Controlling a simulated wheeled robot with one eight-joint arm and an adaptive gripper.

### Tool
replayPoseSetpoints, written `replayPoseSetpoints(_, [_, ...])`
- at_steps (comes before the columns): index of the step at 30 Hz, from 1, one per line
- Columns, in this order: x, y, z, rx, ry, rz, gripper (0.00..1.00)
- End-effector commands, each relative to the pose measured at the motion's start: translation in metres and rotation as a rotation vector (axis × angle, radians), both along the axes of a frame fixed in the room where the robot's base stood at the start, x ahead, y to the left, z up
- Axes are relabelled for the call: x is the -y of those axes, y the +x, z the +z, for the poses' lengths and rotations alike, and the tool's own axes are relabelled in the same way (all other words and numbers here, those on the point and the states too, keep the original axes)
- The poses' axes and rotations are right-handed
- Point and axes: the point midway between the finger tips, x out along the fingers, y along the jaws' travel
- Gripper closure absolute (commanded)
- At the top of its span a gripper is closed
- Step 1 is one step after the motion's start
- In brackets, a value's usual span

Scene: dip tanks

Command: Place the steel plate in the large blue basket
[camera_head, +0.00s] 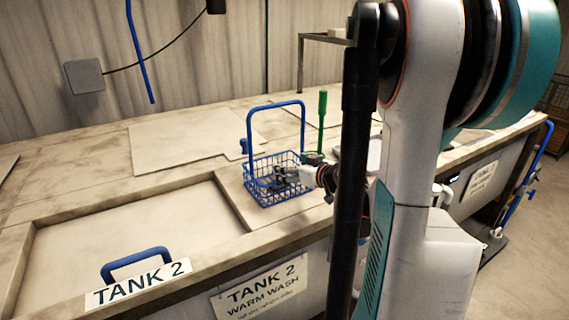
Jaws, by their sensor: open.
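The blue wire basket (258,190) with a tall blue handle stands on the counter, right of the tank lid. My gripper (277,178) is open and reaches from the right to the basket, its fingers at or over the basket's mesh. I cannot tell how deep inside it they are. I cannot make out the steel plate; the gripper and basket mesh hide what lies within. My arm covers much of the right side of the view.
A lid labelled TANK 2 with a blue handle (136,259) lies at front left. A green upright handle (322,108) stands just behind the basket on the right. A flat pale panel (175,142) lies behind. A blue pole (138,50) hangs at upper left.

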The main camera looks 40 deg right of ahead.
Motion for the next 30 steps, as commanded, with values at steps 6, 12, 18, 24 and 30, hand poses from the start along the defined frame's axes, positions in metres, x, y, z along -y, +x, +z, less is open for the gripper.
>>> replayPoseSetpoints(6, [-0.006,-0.042,0.015,0.001,0.002,-0.004,0.22])
replayPoseSetpoints(12, [-0.009,-0.061,0.02,0.001,0.001,-0.003,0.22])
replayPoseSetpoints(18, [-0.01,-0.066,0.021,0.002,0.002,-0.002,0.22])
replayPoseSetpoints(24, [-0.01,-0.066,0.021,0.002,0.002,-0.002,0.22])
replayPoseSetpoints(30, [-0.01,-0.066,0.021,0.002,0.002,-0.002,0.22])
